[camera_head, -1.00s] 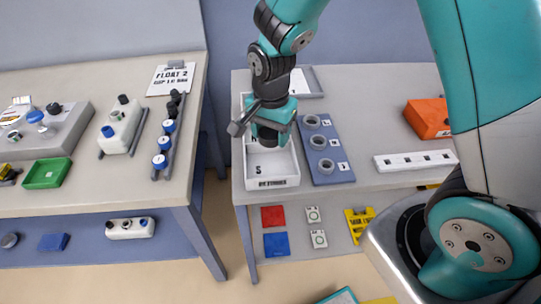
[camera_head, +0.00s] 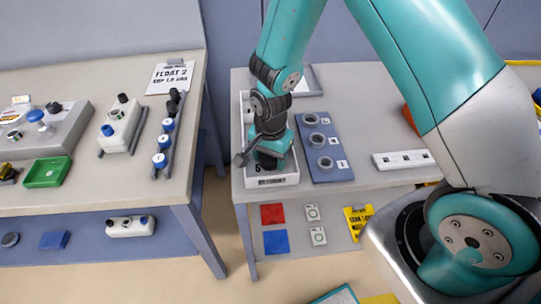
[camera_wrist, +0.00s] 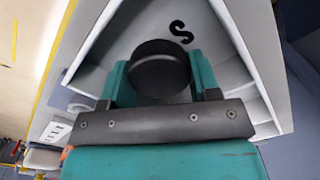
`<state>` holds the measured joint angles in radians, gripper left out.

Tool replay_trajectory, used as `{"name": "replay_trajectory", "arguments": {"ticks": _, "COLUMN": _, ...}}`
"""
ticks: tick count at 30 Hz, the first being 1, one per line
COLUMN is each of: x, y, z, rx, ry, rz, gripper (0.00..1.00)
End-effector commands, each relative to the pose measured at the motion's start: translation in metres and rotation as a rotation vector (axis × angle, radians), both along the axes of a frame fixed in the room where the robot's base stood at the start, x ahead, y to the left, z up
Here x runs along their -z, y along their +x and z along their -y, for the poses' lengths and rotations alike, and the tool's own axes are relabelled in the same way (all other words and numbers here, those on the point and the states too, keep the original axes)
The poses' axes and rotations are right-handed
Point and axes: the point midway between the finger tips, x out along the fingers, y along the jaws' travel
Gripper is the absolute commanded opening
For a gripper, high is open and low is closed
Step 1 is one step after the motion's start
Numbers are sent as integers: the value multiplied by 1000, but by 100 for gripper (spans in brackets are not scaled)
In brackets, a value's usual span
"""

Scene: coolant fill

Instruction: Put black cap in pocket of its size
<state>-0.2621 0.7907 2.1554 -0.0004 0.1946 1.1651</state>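My gripper (camera_head: 268,160) is shut on a black cap (camera_wrist: 160,72), with one teal finger on each side of its round top in the wrist view. In the head view the cap (camera_head: 267,164) is a dark shape under the gripper. The white tray (camera_head: 282,181) has pockets in a row. The gripper is over its front pocket, and an S shows on that floor beside the cap in the wrist view (camera_wrist: 178,14). I cannot tell whether the cap touches the pocket floor. The arm hides much of the other pockets.
A white strip with holes (camera_head: 400,160) lies further right. The left table holds a green tray (camera_head: 46,172), blue-capped items and a FLOAT 2 sign (camera_head: 172,77). A gap separates the tables.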

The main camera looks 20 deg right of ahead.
Motion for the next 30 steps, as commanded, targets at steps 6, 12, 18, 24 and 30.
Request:
{"name": "replay_trajectory", "arguments": {"ticks": 6, "x": 0, "y": 0, "z": 0, "rx": 0, "ry": 0, "rz": 0, "gripper": 81}}
{"name": "replay_trajectory", "arguments": {"ticks": 12, "x": -3, "y": 0, "z": 0, "rx": 0, "ry": 0, "rz": 0, "gripper": 81}}
{"name": "replay_trajectory", "arguments": {"ticks": 18, "x": -28, "y": 1, "z": 0, "rx": 0, "ry": 2, "rz": 7, "gripper": 81}}
{"name": "replay_trajectory", "arguments": {"ticks": 24, "x": -73, "y": 1, "z": 0, "rx": 0, "ry": 3, "rz": 8, "gripper": 81}}
{"name": "replay_trajectory", "arguments": {"ticks": 30, "x": -108, "y": 1, "z": 0, "rx": 0, "ry": 1, "rz": 4, "gripper": 81}}
